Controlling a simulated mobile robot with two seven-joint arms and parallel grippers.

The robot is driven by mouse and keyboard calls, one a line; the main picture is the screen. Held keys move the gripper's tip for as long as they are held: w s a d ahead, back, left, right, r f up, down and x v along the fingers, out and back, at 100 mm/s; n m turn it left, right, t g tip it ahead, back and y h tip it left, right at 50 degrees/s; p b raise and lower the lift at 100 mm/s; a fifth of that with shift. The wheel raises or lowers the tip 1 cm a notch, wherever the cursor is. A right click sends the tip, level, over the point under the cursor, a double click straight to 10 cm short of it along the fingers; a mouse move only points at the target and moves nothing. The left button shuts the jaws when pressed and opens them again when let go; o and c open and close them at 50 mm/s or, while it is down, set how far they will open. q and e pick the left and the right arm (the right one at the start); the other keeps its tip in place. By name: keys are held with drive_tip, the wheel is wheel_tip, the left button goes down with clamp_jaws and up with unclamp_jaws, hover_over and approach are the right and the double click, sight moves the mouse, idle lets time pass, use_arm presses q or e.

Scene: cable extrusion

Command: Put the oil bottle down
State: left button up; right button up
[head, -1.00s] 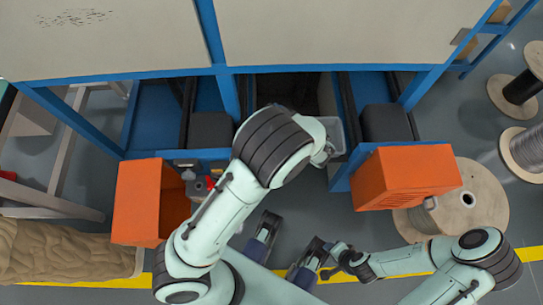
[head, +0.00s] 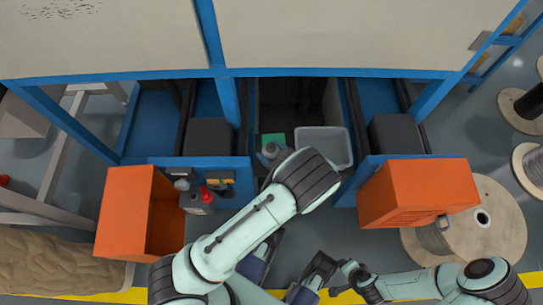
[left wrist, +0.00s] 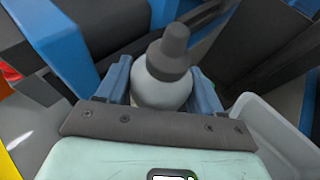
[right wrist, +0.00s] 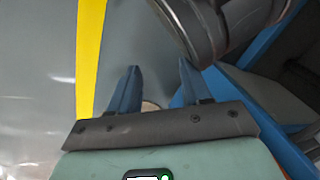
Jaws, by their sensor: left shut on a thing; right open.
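The oil bottle, grey-white with a dark grey cap, stands out in the left wrist view (left wrist: 162,88) between the blue fingers of my left gripper (left wrist: 161,76). The gripper is shut on it. In the head view the left arm reaches to the opening in the middle of the machine, and the grey bottle (head: 269,151) shows just past the wrist, partly hidden by it. What lies under the bottle is hidden. My right gripper (right wrist: 158,72) is open and empty in the right wrist view, over the floor near a blue frame.
Orange boxes (head: 127,210) and (head: 420,195) flank the opening. A cable spool (head: 490,220) is at right.

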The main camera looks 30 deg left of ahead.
sight(271, 157)
use_arm(q)
drive_tip(key=shift+f+b, duration=0.45)
drive_tip(key=shift+f, duration=1.15)
use_arm(e)
drive_tip(key=shift+s+d+f+g, duration=0.15)
drive_tip(key=shift+s+f+g, duration=0.25)
drive_tip(key=shift+s+f, duration=0.65)
drive_tip(key=shift+s, duration=0.15)
use_arm(q)
drive_tip(key=shift+f, duration=0.2)
drive_tip(key=o, duration=1.1)
drive_tip(key=shift+o, duration=0.2)
use_arm(e)
drive_tip(key=shift+s, duration=0.1)
use_arm(q)
drive_tip(key=shift+r, duration=0.25)
drive_tip(key=p+v, duration=0.2)
drive_tip(key=v, duration=1)
use_arm(e)
drive_tip(key=w+r+t, duration=0.1)
drive_tip(key=w+r, duration=0.3)
drive_tip(key=w, duration=0.1)
drive_tip(key=shift+a+r+t, duration=0.25)
drive_tip(key=shift+a+t, duration=0.1)
drive_tip(key=shift+t, duration=0.05)
